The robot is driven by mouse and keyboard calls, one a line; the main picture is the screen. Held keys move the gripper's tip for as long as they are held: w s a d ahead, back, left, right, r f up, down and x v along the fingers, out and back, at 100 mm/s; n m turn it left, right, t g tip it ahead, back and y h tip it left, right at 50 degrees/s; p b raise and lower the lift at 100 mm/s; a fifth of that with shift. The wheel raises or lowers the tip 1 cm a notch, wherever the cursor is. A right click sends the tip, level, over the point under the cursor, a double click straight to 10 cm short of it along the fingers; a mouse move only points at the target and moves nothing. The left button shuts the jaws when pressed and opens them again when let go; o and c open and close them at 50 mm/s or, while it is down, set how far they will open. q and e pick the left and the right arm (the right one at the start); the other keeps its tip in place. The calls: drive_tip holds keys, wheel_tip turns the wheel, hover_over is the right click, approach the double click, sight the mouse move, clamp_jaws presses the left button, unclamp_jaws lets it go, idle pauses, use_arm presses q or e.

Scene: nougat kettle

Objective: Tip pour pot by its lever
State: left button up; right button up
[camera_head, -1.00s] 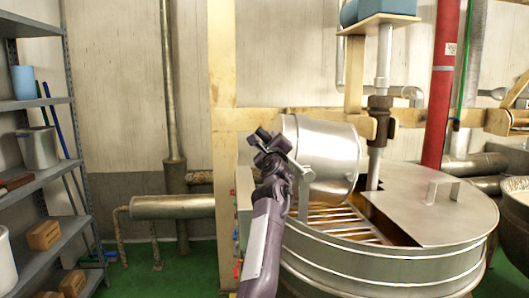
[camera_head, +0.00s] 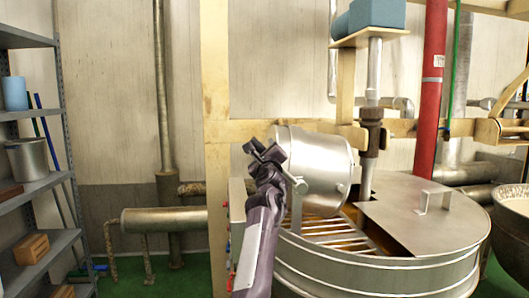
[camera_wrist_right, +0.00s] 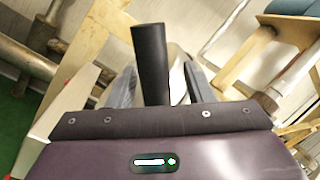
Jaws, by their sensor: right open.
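The silver pour pot (camera_head: 318,172) lies tilted on its side above the open, slatted part of the big round kettle (camera_head: 385,268). A bracket holds it at its side. My right gripper (camera_head: 263,150) is at the pot's left end in the head view. In the right wrist view, the black lever (camera_wrist_right: 151,62) stands between the two grey fingers of my right gripper (camera_wrist_right: 160,78). The fingers are open, with a gap visible on the lever's right; contact on its left is unclear. My left gripper is not in view.
A metal lid with a handle (camera_head: 434,198) covers the kettle's right part. A vertical shaft (camera_head: 369,150) and a red pipe (camera_head: 430,95) rise behind. A wooden post (camera_head: 215,90) stands left of the pot. A shelf (camera_head: 40,187) is at far left; green floor lies between.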

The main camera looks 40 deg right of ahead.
drive_tip(key=shift+s+a+f, duration=0.1)
drive_tip(key=shift+f, duration=0.05)
drive_tip(key=b+v, duration=0.3)
drive_tip(key=v, duration=0.4)
drive_tip(key=shift+s, duration=0.25)
drive_tip(key=shift+a, duration=0.1)
